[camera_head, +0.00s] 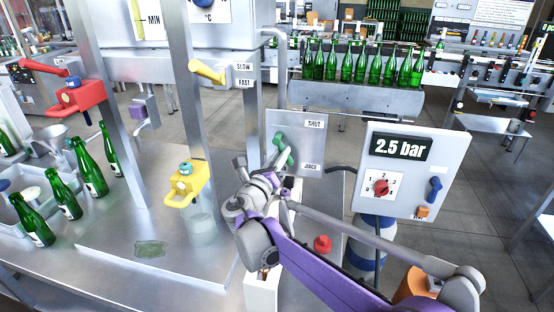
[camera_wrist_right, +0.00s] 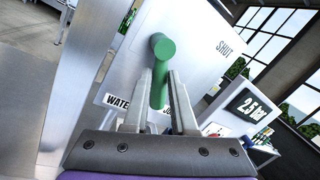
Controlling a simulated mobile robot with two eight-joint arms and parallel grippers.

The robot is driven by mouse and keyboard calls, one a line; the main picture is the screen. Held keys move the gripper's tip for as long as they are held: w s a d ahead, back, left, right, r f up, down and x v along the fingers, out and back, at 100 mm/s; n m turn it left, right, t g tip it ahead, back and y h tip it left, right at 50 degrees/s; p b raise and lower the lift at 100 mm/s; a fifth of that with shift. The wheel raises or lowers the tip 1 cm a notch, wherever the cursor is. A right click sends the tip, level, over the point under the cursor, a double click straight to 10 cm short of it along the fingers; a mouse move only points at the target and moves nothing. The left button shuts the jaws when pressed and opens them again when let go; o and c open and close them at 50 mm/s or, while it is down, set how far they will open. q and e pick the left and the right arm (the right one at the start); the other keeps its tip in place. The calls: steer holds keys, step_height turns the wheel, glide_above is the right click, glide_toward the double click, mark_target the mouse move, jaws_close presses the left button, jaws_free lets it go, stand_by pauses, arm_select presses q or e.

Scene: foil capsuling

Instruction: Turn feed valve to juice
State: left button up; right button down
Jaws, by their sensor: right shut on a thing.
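The feed valve is a green lever handle (camera_head: 282,143) on a grey panel (camera_head: 312,150) with SHUT at the top right and JUICE at the lower right. In the right wrist view the green handle (camera_wrist_right: 160,65) hangs down from its hub. Its lower end lies between a WATER label (camera_wrist_right: 118,102) and a partly hidden JUICE label (camera_wrist_right: 168,112). My right gripper (camera_wrist_right: 158,92) is shut on the lower part of the handle, one finger on each side. In the head view my right gripper (camera_head: 280,167) is at the panel, partly hidden by its own wrist. My left gripper is not in view.
Right of the panel stands a control box (camera_head: 415,170) reading 2.5 bar, with a red knob. A steel post (camera_head: 190,100) with a yellow clamp (camera_head: 183,187) stands to the left. Green bottles (camera_head: 88,165) stand on the left of the steel table. A red knob (camera_head: 322,244) sits near my arm.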

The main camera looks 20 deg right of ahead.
steer(key=shift+s+d+r+n+t+b, duration=0.1)
steer(key=shift+s+d+n+t+b, duration=0.1)
steer(key=shift+n, duration=0.65)
steer(key=shift+s+d+r+n+t+b, duration=0.1)
steer(key=shift+d+n+t+b, duration=0.1)
steer(key=shift+n, duration=0.65)
steer(key=c, duration=0.7)
jaws_free()
steer(key=b+v, duration=0.1)
steer(key=v, duration=0.9)
steer(key=shift+s+a, duration=0.25)
steer(key=shift+a, duration=0.1)
steer(key=shift+f, duration=0.1)
